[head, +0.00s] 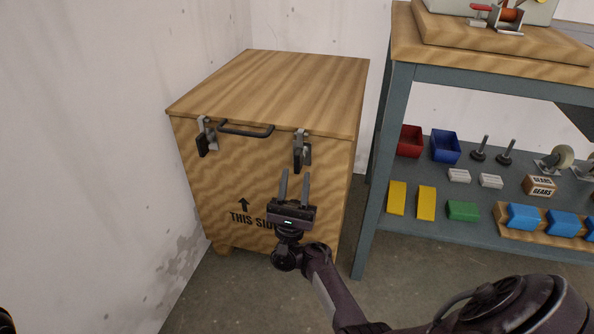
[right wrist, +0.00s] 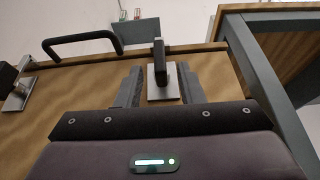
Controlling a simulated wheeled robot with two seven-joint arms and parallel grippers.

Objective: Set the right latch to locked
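The right latch (head: 302,150) is on the front of a wooden crate (head: 270,80), just under the lid edge. It has a metal plate and a black handle. My right gripper (head: 295,178) is open and empty in front of the crate, just below this latch. In the right wrist view the latch (right wrist: 160,62) appears between and beyond the two open fingers, its handle sticking out toward me. I see no contact with it. Whether its hook is engaged is too small to tell. My left gripper is not in view.
The left latch (head: 205,138) and a black bar handle (head: 246,130) are on the same crate front. A wall (head: 90,150) stands close to the left. A workbench (head: 382,160) with bins and blocks stands to the right. Floor shows between them.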

